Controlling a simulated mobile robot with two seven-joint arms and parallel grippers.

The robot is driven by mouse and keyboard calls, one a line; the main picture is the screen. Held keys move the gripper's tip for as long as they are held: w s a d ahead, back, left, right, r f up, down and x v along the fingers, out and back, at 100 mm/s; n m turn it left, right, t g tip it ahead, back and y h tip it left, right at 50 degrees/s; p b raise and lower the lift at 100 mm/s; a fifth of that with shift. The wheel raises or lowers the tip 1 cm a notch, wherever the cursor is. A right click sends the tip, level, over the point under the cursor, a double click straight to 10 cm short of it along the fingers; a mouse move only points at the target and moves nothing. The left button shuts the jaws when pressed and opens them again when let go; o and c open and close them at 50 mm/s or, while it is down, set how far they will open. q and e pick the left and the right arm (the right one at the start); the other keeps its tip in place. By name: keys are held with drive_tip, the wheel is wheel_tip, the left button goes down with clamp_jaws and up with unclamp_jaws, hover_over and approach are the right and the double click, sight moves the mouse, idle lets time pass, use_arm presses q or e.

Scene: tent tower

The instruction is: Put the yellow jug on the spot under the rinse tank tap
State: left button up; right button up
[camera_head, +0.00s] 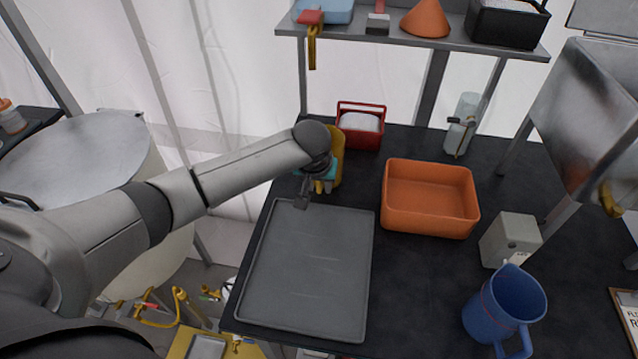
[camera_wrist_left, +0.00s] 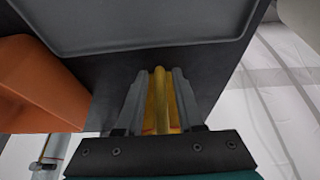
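The yellow jug (camera_head: 338,152) is at the back left edge of the black table, mostly hidden behind my left wrist and gripper. My left gripper (camera_head: 313,190) is at the jug, with its fingers close on both sides of a narrow yellow part, seemingly the handle. This yellow part (camera_wrist_left: 162,103) also shows between the fingers in the left wrist view. I cannot tell whether the jug rests on the table. A steel tank (camera_head: 590,110) with a brass tap (camera_head: 609,199) stands at the right. The spot under the tap is not clearly seen. My right gripper is not in view.
A grey tray (camera_head: 308,270) lies front left on the table. An orange tub (camera_head: 430,222), a red caddy (camera_head: 361,139), a grey box (camera_head: 508,240) and a blue jug (camera_head: 490,318) stand around it. A shelf (camera_head: 400,37) overhangs the back.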

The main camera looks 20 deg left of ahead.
use_arm(q)
drive_tip(key=shift+o, duration=0.5)
drive_tip(key=shift+r, duration=0.1)
drive_tip(key=shift+r, duration=0.25)
drive_tip(key=p+v, duration=0.2)
drive_tip(key=v, duration=0.9)
drive_tip(key=shift+r+p, duration=0.3)
